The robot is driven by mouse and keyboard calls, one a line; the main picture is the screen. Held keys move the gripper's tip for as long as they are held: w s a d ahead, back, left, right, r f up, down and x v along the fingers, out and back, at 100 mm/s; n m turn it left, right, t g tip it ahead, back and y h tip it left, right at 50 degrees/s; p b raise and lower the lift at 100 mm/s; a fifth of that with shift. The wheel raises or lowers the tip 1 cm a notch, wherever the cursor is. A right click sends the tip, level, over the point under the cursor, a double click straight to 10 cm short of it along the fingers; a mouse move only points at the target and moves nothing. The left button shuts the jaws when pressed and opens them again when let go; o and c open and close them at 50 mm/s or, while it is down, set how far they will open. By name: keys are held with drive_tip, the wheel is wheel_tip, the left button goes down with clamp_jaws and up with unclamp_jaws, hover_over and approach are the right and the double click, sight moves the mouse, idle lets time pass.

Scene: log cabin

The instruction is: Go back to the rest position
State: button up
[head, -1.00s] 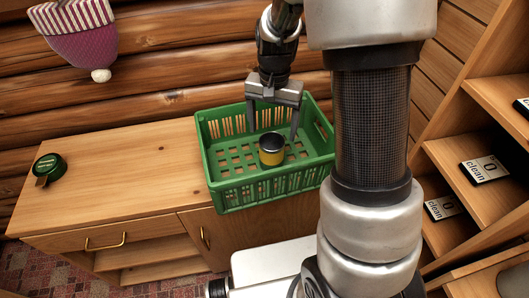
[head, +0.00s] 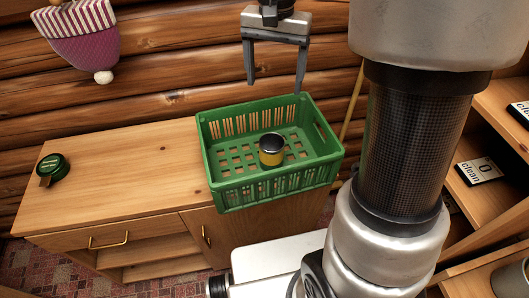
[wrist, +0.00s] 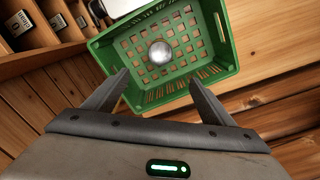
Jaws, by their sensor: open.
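My gripper (head: 274,83) is open and empty in the head view, raised above the back part of the green crate (head: 268,194). Its two fingers point down and are spread apart.
The crate sits at the right end of a wooden cabinet (head: 120,185). A green tape measure (head: 52,168) lies at its left end. A knitted hat (head: 80,38) hangs on the log wall. Shelves (head: 490,195) with "clean" labels stand at the right. The cabinet top's middle is free.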

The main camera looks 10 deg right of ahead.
idle(0.3)
drive_tip(key=s+r+n+t+p, duration=0.2)
drive_tip(key=s+r, duration=0.3)
drive_tip(key=s, duration=0.4)
drive_tip(key=s+r+n+t+p, duration=0.3)
drive_tip(key=s+r, duration=0.3)
drive_tip(key=s, duration=0.3)
drive_tip(key=shift+s+r+n+t+p, duration=0.2)
drive_tip(key=shift+s+n+t+p, duration=0.25)
drive_tip(key=shift+p, duration=0.3)
